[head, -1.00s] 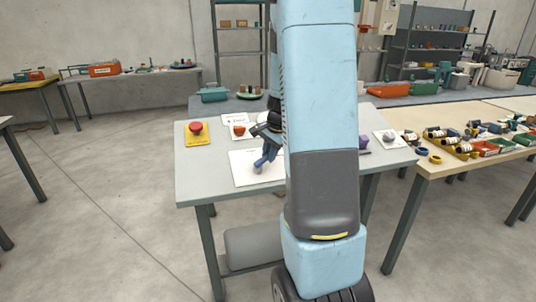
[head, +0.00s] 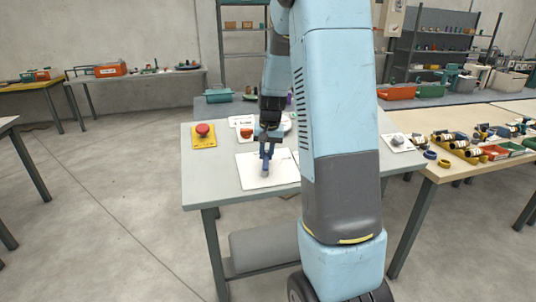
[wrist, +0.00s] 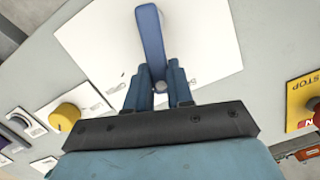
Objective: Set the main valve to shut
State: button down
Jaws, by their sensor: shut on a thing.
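The main valve has a blue lever handle (wrist: 151,38) on a white square plate (wrist: 95,40). My gripper (head: 267,153) is over the plate, pointing down. Any markings on the plate are too small to read.
A red stop button (head: 203,129) on a yellow plate is at the table's left. An orange-looking knob (head: 246,132) sits behind the valve; a grey knob (head: 397,139) is at the right. More small controls (wrist: 25,120) show in the wrist view. The table's front left is clear.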

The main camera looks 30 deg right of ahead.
jog(key=shift+w+a+r+n+h, duration=0.15)
jog(key=shift+w+a+n, duration=0.2)
jog(key=shift+n, duration=0.5)
jog(key=shift+w+a+r+n+h, duration=0.1)
jog(key=shift+w+a+n+h, duration=0.1)
jog(key=shift+a+n, duration=0.45)
jog(key=shift+d+n, duration=0.1)
jog(key=shift+n, duration=0.2)
jog(key=c, duration=1.4)
grip_release()
jog(key=shift+f, duration=0.1)
jog(key=o, duration=0.4)
jog(key=shift+f, duration=0.1)
jog(key=shift+s, duration=0.1)
notch_tip(320, 180, up, 14)
jog(key=s, duration=0.2)
jog(key=shift+f, duration=0.25)
